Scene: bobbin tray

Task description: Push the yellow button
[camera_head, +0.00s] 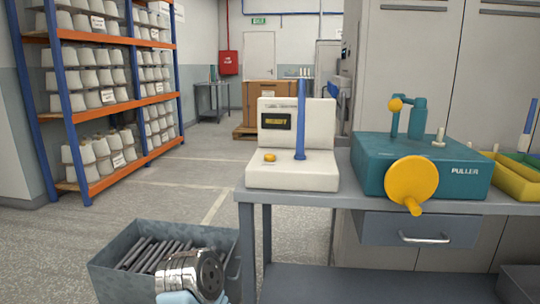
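The yellow button (269,157) is a small round knob on the top of the base of a white machine (292,178). The machine stands at the left end of the grey workbench (390,201). It has an upright white back with a dark display panel and a blue post to the right of the button. Nothing touches or covers the button. A metallic and light-blue part of my arm shows at the bottom, left of centre, well below and in front of the button. No gripper fingers can be made out.
A teal machine marked PULLER (440,165) with a yellow handwheel (411,181) stands right of the white machine. A grey crate (112,276) of dark rods is at lower left. Bobbin shelves (95,38) stand behind; floor between is free.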

